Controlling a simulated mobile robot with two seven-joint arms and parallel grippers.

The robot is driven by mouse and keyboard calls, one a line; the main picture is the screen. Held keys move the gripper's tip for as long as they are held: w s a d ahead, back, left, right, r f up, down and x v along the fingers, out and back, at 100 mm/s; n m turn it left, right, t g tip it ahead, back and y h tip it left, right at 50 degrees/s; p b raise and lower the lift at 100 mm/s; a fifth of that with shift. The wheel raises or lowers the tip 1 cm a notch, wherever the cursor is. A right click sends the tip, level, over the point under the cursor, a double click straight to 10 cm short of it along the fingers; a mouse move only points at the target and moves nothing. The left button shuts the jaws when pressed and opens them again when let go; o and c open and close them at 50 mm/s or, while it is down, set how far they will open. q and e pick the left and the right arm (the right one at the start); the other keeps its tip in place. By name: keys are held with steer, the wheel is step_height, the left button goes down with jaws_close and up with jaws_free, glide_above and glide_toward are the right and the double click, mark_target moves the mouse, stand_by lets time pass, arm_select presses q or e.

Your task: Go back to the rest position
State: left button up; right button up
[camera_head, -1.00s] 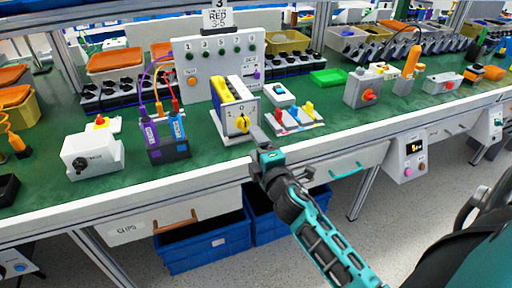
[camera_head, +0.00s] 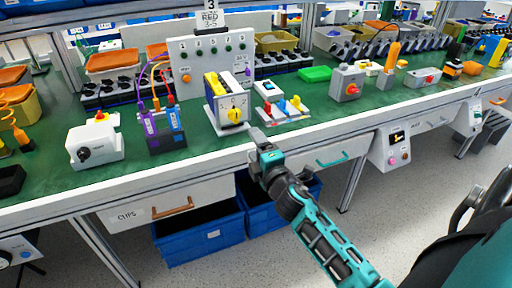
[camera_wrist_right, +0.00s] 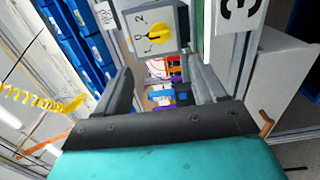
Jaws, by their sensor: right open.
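The rotary switch is a grey box with a yellow knob (camera_head: 234,115), standing near the front edge of the green workbench. Its knob also shows in the right wrist view (camera_wrist_right: 156,38), ahead of the fingers. My right gripper (camera_head: 258,140) is in front of the bench edge, below and to the right of the knob, apart from it. In the wrist view its two fingers (camera_wrist_right: 158,90) stand apart with nothing between them. My left gripper does not show.
A white box with a black knob (camera_head: 96,143) and a battery block with cables (camera_head: 166,138) stand left of the switch. A small board with coloured levers (camera_head: 284,110) stands right. Drawers (camera_head: 170,203) and blue bins (camera_head: 200,240) lie below the bench edge.

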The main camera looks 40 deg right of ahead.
stand_by(0.4)
arm_select(q)
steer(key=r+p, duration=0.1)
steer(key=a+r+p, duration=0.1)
steer(key=p, duration=0.1)
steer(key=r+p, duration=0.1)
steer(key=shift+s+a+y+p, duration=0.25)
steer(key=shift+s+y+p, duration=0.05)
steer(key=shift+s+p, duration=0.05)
arm_select(e)
steer(key=s+a+f+m+g+y, duration=0.3)
steer(key=s+a+f+m, duration=0.3)
steer(key=s, duration=0.3)
steer(key=s+a+f+m+g+y, duration=0.3)
steer(key=s+a+f+m, duration=0.3)
steer(key=s+a, duration=0.3)
steer(key=shift+s+a+m+g, duration=0.25)
steer(key=shift+s+m+g, duration=0.2)
steer(key=shift+s, duration=0.35)
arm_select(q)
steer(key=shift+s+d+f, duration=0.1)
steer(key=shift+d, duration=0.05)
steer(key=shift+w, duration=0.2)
